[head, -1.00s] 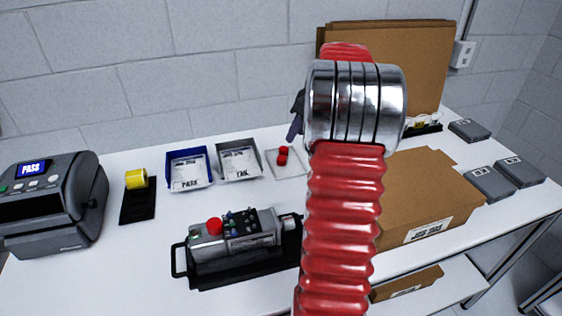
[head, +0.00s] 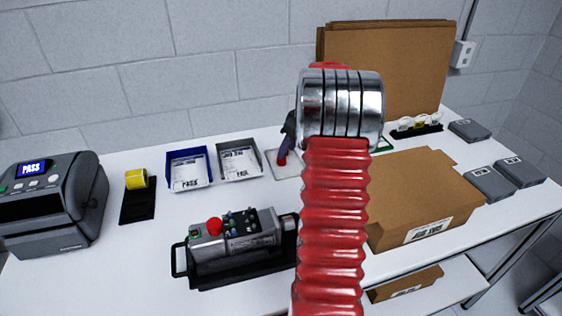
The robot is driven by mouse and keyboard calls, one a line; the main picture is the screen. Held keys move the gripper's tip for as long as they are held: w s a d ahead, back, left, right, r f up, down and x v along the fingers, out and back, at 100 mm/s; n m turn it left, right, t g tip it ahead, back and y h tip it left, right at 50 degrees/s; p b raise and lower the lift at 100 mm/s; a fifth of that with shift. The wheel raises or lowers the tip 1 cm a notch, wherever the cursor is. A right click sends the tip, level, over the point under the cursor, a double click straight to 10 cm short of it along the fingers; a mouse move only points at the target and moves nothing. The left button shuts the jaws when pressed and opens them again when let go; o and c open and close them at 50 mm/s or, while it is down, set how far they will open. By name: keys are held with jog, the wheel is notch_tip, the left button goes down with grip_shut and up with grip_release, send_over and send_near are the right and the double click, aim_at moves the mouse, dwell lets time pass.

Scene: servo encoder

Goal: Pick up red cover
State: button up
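A small red cover (head: 281,162) shows in the clear shallow tray (head: 294,172) at the back middle of the table, just below my gripper's tip. My gripper (head: 284,152) reaches down over this tray, its dark finger close to or touching the red cover. Whether it grips the cover cannot be told. My red ribbed arm and its metal collar hide much of the gripper and the table right of the tray. Only one red piece can be made out in the tray.
Left of the tray stand a grey FAIL bin (head: 240,162) and a blue PASS bin (head: 189,170). In front sits a grey device (head: 236,240) with a red button on a black tray. A cardboard box (head: 420,200) is at right, a label printer (head: 50,205) at far left.

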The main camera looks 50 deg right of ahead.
aim_at(282, 161)
jog(key=shift+w+x, duration=0.1)
jog(key=shift+x, duration=1.2)
jog(key=shift+w+x, duration=0.15)
jog(key=shift+x, duration=1.15)
jog(key=shift+r, duration=0.1)
jog(key=c, duration=0.8)
